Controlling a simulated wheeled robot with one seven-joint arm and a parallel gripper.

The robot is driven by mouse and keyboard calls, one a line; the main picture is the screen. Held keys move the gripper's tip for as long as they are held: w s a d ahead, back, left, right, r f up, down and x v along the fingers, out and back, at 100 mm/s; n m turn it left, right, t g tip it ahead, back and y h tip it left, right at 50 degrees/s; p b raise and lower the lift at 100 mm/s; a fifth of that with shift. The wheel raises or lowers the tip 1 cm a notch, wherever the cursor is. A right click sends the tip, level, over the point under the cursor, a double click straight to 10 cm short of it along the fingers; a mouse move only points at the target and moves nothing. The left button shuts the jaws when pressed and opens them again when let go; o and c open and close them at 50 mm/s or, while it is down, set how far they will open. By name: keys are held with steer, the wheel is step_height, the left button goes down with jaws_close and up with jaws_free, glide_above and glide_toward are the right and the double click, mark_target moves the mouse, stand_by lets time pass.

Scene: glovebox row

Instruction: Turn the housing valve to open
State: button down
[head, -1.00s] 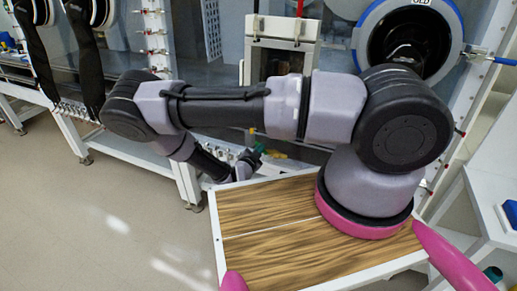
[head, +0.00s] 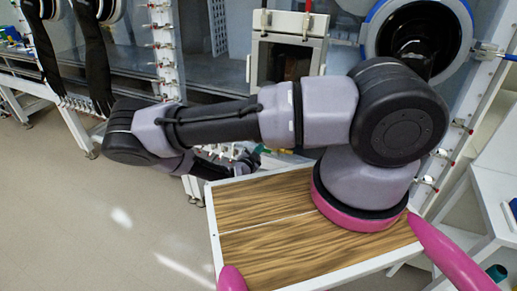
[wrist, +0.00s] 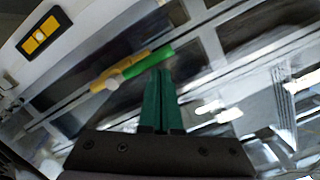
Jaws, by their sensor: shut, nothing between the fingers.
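A bar-like part, green at one end (wrist: 148,63) and yellow toward the other (wrist: 118,74), lies slanted across the upper middle of the wrist view; it looks like the valve's handle. My gripper (wrist: 160,72) has two green fingers, closed together and empty. Their tips are right at the lower edge of the green part; I cannot tell whether they touch it. In the head view my gripper (head: 257,153) is small, low beside the glovebox front, and the valve is mostly hidden by my arm.
A yellow label with a black border (wrist: 43,35) is on a pale panel in the wrist view. In the head view, a pass-through door (head: 287,60) and a blue-rimmed port (head: 469,30) are on the glovebox front. Black gloves (head: 92,60) hang at left. Open floor (head: 90,220) lies front left.

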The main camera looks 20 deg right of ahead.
stand_by(0.6)
steer(key=s+a+r, duration=0.5)
steer(key=s+a, duration=0.1)
steer(key=s, duration=0.2)
steer(key=shift+a+r, duration=0.25)
